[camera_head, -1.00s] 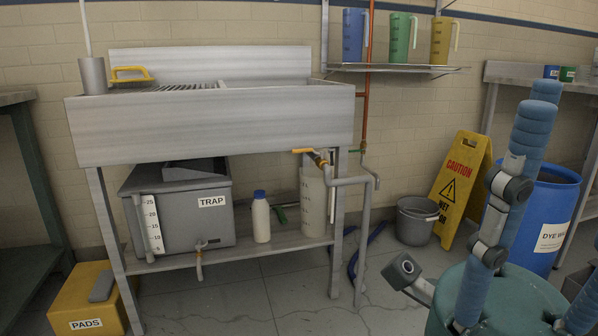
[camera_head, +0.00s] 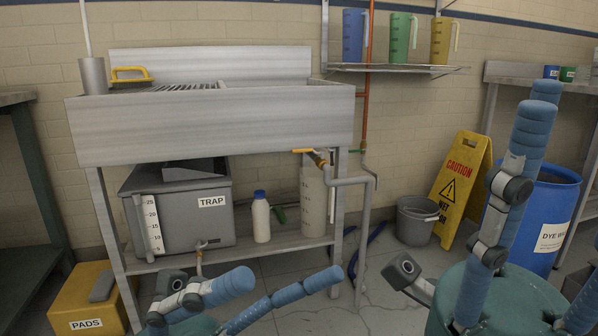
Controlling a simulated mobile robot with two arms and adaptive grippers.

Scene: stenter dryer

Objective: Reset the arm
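My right arm stands along the right side, with blue padded links and grey joints. My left arm's blue padded links and grey joints show low in the picture, in front of the sink stand's lower shelf. I can make out no gripper fingers on either arm, so neither gripper shows.
A metal sink (camera_head: 215,128) holds a yellow-handled brush (camera_head: 131,73). Below are the TRAP box (camera_head: 185,212) and a white bottle (camera_head: 261,218). A yellow PADS box (camera_head: 88,305), grey bucket (camera_head: 416,220), caution sign (camera_head: 461,190) and blue dye drum (camera_head: 551,205) stand on the floor.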

